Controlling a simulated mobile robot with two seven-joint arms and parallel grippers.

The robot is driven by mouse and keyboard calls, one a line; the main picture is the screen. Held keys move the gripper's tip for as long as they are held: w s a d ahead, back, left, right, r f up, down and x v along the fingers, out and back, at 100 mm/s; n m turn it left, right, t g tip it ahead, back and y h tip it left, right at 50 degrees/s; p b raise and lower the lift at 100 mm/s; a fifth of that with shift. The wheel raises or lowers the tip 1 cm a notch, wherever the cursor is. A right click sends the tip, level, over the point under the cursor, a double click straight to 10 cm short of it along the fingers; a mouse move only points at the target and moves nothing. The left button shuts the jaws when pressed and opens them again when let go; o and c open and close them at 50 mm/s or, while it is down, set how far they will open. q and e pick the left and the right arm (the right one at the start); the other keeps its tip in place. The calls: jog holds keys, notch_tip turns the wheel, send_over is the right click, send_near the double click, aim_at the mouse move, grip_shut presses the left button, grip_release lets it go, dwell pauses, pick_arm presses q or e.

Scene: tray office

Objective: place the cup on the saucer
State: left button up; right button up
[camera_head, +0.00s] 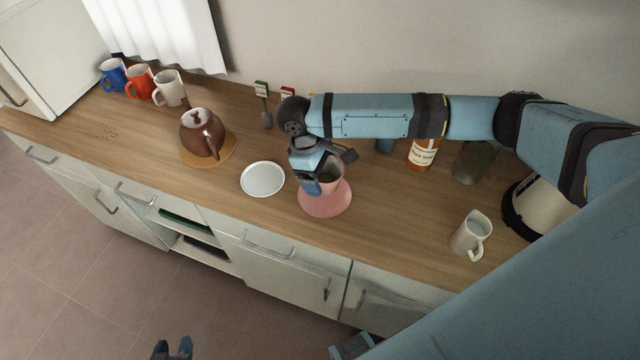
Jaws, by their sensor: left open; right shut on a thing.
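A pinkish cup (333,184) stands upright over a round pink mat (325,206) on the wooden counter; I cannot tell whether it touches the mat. My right gripper (316,184) is shut on the cup, reaching down from above at its left side, and hides part of it. A round white saucer (262,180) lies flat and empty on the counter, just left of the pink mat. My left gripper (172,350) is open and empty at the bottom edge of the view, over the floor in front of the cabinets.
A brown teapot (199,133) on an orange mat (221,155) stands left of the saucer. A white jug (470,233) and an amber bottle (423,154) stand to the right. Blue (113,76), red (139,82) and white (169,89) mugs are at the back left.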

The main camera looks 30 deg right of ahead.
jog(key=shift+f, duration=2.5)
jog(key=o, duration=0.7)
jog(key=shift+f, duration=0.1)
jog(key=v, duration=1.2)
jog(key=shift+b, duration=0.35)
